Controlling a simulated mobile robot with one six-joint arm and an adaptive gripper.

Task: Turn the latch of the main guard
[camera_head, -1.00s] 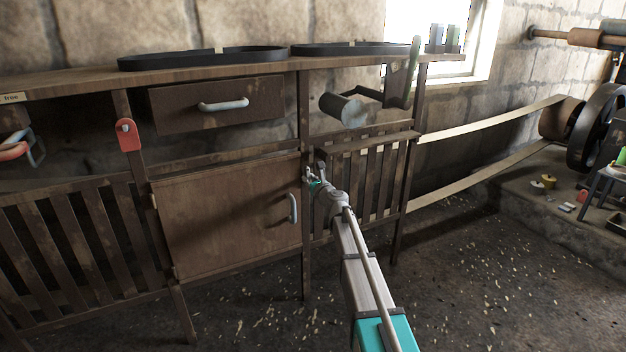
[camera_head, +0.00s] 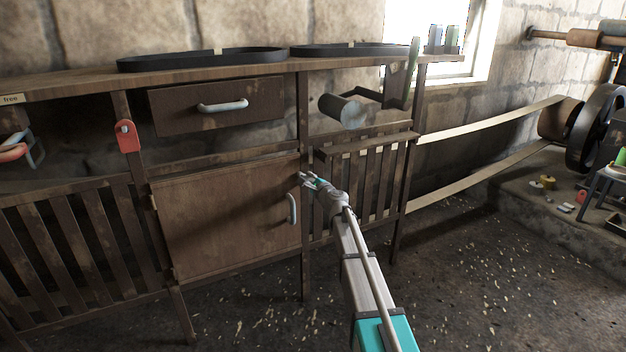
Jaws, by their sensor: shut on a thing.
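The slatted wooden guard (camera_head: 372,185) stands right of the cabinet door, below a small shelf. My gripper (camera_head: 305,179) is at its left edge, by the dark post between guard and door. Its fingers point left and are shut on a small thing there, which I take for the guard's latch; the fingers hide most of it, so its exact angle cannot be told. My arm reaches up to it from the lower right.
The cabinet door (camera_head: 228,220) has a pale handle (camera_head: 292,208) just below my gripper. A drawer (camera_head: 218,105) is above it. A red tab (camera_head: 127,137) hangs on the left post. A grey roller (camera_head: 343,110) juts out above the guard. A belt (camera_head: 490,122) runs right.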

